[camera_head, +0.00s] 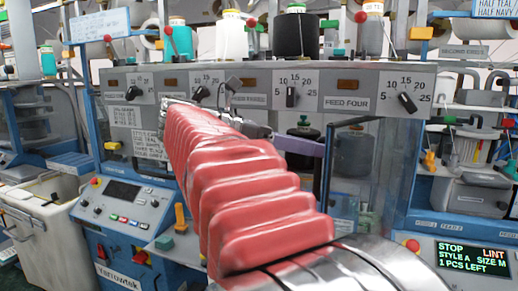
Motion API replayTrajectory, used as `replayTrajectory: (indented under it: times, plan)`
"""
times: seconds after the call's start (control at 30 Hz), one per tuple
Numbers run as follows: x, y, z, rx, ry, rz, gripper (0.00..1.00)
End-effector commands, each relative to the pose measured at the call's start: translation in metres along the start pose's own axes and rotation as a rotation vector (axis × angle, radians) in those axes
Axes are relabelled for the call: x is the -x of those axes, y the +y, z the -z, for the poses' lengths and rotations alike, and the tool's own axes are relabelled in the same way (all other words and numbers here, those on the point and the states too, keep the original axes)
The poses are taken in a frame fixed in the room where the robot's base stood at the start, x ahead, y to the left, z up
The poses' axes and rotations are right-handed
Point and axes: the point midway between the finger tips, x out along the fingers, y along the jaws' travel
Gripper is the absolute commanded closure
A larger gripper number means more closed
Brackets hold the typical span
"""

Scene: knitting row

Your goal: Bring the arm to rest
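My arm, covered in a red ribbed sleeve, reaches from the bottom right up toward the feed panel (258,80) of the knitting machine.
Dials (291,96) (407,102) line the panel, with yarn cones (294,33) above. A blue control box (127,205) stands left, beside a pale bin (45,225). A screen (472,258) at lower right reads STOP, LINT, STYLE A, SIZE M, 1 PCS LEFT.

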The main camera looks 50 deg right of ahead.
Motion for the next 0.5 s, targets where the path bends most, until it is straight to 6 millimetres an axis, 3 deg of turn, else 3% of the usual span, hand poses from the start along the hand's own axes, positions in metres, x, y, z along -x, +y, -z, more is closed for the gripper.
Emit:
replayTrajectory:
  times: [0.5]
  plan:
    - [0.0001,-0.0012,-0.0031,-0.006,-0.005,0.001,0.8]
